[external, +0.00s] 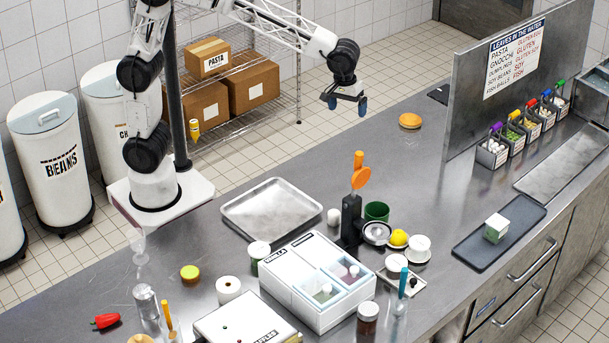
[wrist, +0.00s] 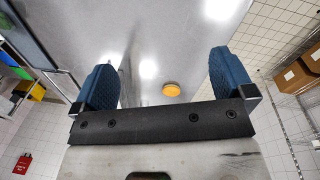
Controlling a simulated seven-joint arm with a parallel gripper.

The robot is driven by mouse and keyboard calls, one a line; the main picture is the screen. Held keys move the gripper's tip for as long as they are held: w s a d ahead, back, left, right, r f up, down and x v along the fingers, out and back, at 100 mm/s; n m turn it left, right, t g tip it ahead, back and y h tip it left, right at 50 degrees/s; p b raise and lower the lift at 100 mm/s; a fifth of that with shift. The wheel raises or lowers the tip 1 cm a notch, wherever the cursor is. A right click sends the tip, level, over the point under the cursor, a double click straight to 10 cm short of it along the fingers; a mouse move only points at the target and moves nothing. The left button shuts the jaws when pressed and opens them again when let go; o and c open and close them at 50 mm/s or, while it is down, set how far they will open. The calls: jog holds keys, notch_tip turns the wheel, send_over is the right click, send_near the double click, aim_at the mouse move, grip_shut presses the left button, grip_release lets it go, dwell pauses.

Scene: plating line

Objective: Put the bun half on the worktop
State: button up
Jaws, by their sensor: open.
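A round orange-brown piece that looks like the bun half (external: 410,120) lies flat on the steel worktop (external: 330,140), towards the back. It also shows in the wrist view (wrist: 171,89), small and between my two blue fingers. My gripper (external: 347,105) is open and empty, raised above the worktop to the left of the bun half and apart from it. In the wrist view my gripper (wrist: 163,72) has its fingers spread wide. A second tan round thing (external: 140,340) is cut off at the bottom edge of the external view, so I cannot tell what it is.
A steel tray (external: 235,214), a white ice-cream tub box (external: 273,275) and a black stand with an orange top (external: 352,215) occupy the middle. A steel partition (external: 462,125) rises right of the bun half. The worktop around the bun half is clear.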

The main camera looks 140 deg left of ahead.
jog(key=s+d+m, duration=0.4)
jog(key=d, duration=0.5)
jog(key=s+d+r+m+t, duration=0.1)
jog(key=s+d+m, duration=0.2)
jog(key=d, duration=0.6)
jog(key=s+d+m, duration=0.4)
jog(key=d, duration=0.5)
jog(key=s+d+f+m, duration=0.3)
jog(key=s+d+m, duration=0.2)
jog(key=s+d, duration=0.2)
jog(key=s+d+f+m, duration=0.3)
jog(key=s+d+m, duration=0.2)
jog(key=s+d, duration=0.3)
jog(key=s, duration=0.4)
jog(key=shift+f+m+t+h, duration=0.35)
jog(key=shift+m+t+h, duration=0.05)
